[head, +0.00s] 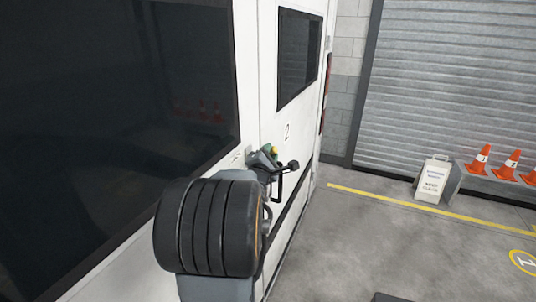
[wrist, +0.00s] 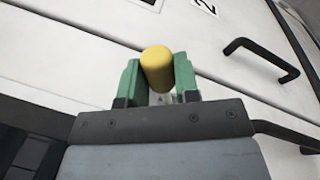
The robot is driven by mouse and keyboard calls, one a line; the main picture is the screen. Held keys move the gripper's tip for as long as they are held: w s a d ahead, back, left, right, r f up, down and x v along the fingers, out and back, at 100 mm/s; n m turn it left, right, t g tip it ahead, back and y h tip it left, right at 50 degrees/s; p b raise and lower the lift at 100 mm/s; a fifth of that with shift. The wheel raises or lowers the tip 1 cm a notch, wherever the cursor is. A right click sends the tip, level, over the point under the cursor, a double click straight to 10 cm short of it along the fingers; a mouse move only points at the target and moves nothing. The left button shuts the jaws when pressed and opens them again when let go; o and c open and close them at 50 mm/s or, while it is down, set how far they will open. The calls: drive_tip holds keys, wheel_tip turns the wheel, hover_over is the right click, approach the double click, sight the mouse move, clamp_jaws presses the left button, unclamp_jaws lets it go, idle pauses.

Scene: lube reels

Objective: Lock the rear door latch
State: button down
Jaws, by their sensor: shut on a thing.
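A yellow rounded knob (wrist: 157,64), apparently the grip of the door latch, stands out from the white door panel (head: 285,115) marked "2". My gripper (wrist: 158,82) has green fingers, one on each side of the knob, and is shut on it.
A black bar handle (wrist: 262,56) is on the white side, right of the knob in the wrist view. Dark windows (head: 299,55) are set in the white body. Orange cones (head: 480,158) and a white sign (head: 433,180) stand at the right. The grey floor (head: 390,245) is largely clear.

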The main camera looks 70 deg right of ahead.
drive_tip(key=c, duration=0.8)
unclamp_jaws()
drive_tip(key=shift+c, duration=0.2)
drive_tip(key=s+a+f+b, duration=0.1)
drive_tip(key=a+b, duration=0.6)
drive_tip(key=a, duration=0.6)
drive_tip(key=shift+a+f, duration=0.35)
drive_tip(key=shift+f, duration=0.05)
